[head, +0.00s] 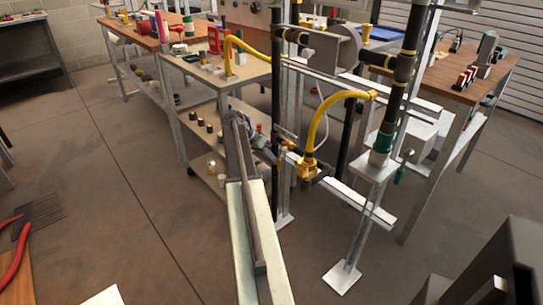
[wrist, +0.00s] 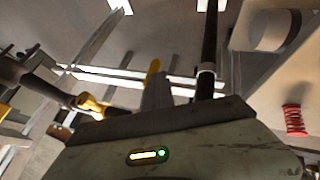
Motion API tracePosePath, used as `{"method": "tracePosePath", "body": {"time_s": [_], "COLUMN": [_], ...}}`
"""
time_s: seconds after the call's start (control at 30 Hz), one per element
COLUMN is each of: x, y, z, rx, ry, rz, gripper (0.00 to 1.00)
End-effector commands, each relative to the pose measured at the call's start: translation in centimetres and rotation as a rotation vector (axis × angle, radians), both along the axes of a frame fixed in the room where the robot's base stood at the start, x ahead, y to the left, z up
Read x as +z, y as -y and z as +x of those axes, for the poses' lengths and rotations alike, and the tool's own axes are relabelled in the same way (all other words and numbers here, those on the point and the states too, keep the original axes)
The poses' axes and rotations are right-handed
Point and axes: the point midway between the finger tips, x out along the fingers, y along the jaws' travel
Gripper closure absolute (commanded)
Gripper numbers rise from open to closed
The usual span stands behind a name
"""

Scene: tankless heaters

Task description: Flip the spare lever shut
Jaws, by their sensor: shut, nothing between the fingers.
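A rack of dark pipes carries a brass-yellow valve fitting (head: 305,168) with a yellow hose (head: 322,118) rising from it. A small green handle (head: 400,172) hangs beside the right-hand pipe. I cannot tell which part is the spare lever. My gripper (head: 268,150), at the far end of my outstretched arm, is shut and empty, just left of the dark upright pipe and the fitting. Contact with a lever cannot be made out. In the wrist view, my gripper (wrist: 156,92) points up, with a yellow piece (wrist: 152,70) behind it and a yellow fitting (wrist: 88,104) to the left.
A wheeled bench (head: 215,72) with jars on its lower shelf stands behind my arm. A wooden-topped table (head: 455,75) stands to the right. The rack's foot plate (head: 342,277) is on the floor. Open floor (head: 110,190) lies to the left. A red coil (wrist: 294,120) shows in the wrist view.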

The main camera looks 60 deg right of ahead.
Motion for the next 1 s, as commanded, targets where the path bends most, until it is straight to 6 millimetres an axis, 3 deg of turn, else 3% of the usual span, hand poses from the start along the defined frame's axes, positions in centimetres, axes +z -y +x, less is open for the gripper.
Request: {"method": "tracePosePath", "body": {"time_s": [0.03,0.1,0.5,0.7,1.0], "x": [0.0,0.2,0.9,1.0,1.0], "y": [-2.0,-3.6,-10.5,-11.6,-11.5], "z": [-1.8,-2.9,-7.7,-8.4,-8.3], "rx": [-0.018,-0.021,-0.018,-0.017,-0.016], "ry": [-0.012,-0.012,-0.011,-0.01,-0.01], "rz": [0.015,0.017,0.013,0.014,0.013], "gripper": [1.0,1.0,1.0,1.0,1.0]}}
